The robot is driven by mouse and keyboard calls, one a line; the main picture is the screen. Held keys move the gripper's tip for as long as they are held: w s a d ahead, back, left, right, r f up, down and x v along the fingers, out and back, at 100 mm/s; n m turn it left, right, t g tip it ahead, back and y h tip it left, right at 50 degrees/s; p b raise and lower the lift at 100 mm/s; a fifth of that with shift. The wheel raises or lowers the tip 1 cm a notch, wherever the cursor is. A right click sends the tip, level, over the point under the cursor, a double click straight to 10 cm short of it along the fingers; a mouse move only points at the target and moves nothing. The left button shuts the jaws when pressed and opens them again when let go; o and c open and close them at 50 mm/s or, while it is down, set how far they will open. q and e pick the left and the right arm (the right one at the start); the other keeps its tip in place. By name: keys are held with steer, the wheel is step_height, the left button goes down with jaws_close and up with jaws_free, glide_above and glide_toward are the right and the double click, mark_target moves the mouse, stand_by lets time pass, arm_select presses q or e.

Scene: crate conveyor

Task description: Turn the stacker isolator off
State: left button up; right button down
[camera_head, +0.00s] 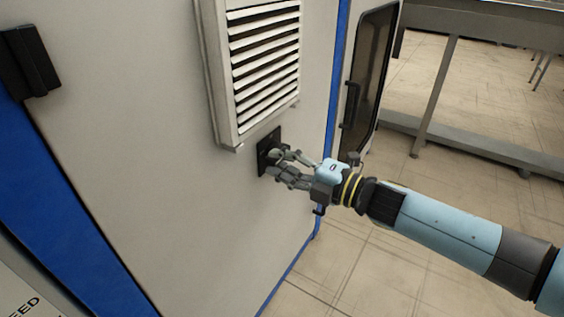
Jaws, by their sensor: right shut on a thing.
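The stacker isolator (263,159) is a small dark plate with a rotary knob on the light grey cabinet wall, just below a louvred vent. My right gripper (275,164) reaches it from the right, its fingers shut around the knob. The fingers hide most of the knob, so its turned position cannot be told. My left gripper is not in view.
The white louvred vent (265,65) juts out just above the isolator. A dark handle or hinge (29,62) is at the upper left. A dark-windowed door (370,75) stands beyond the cabinet's blue edge. Tiled floor (370,265) is clear at the lower right.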

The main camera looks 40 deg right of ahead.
steer(key=c, duration=1.2)
jaws_free()
steer(key=v, duration=1.2)
